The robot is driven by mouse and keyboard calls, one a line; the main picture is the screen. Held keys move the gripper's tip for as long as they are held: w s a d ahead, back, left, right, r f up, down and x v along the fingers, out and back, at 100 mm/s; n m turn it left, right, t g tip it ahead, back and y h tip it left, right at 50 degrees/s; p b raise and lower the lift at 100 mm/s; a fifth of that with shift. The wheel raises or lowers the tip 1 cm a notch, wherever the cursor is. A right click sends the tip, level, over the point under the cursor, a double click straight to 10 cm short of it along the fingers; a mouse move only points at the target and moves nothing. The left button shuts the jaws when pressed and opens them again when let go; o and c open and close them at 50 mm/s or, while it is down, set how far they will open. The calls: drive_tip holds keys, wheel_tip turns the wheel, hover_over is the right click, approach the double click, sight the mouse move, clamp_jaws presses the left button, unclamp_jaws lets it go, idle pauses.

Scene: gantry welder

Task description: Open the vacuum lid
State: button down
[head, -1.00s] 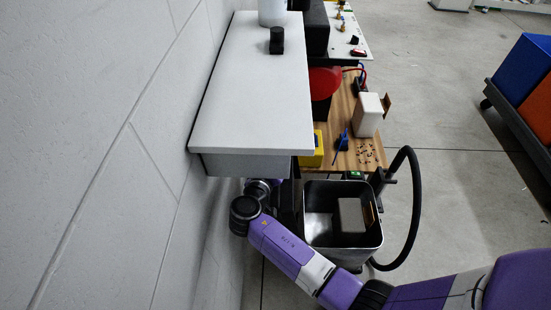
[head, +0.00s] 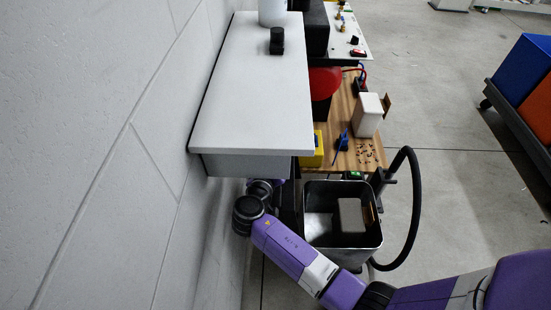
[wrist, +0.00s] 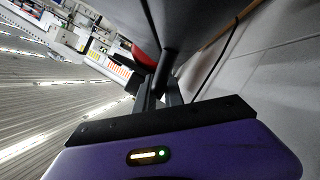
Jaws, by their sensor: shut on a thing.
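The vacuum (head: 316,243) is a grey metal bin with an open top in the head view, below the wooden bench. A pale block-like part shows inside it. A dark upright panel (head: 289,208), which looks like its lid, stands along the bin's left side. My arm reaches to the left of this panel, and my gripper is hidden in the head view. In the wrist view my gripper (wrist: 161,94) is shut on a dark bar (wrist: 166,62), which seems to join a large dark grey surface above; I cannot tell for sure that it is the lid's handle.
A black hose (head: 417,200) loops on the vacuum's right. A white-grey table or cabinet (head: 250,100) overhangs above my wrist, and a wall (head: 90,150) is close on the left. A wooden bench (head: 370,150) holds several things.

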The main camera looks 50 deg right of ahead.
drive_tip(key=s+d+r+m+y, duration=0.1)
drive_tip(key=s+d+m, duration=0.1)
drive_tip(key=s+d, duration=0.5)
drive_tip(key=s, duration=0.2)
drive_tip(key=shift+s+d+r+m+t+p, duration=0.15)
drive_tip(key=shift+s+m+t+p, duration=0.15)
drive_tip(key=shift+p, duration=0.05)
drive_tip(key=c, duration=1.5)
unclamp_jaws()
drive_tip(key=shift+o, duration=0.2)
drive_tip(key=shift+r, duration=0.1)
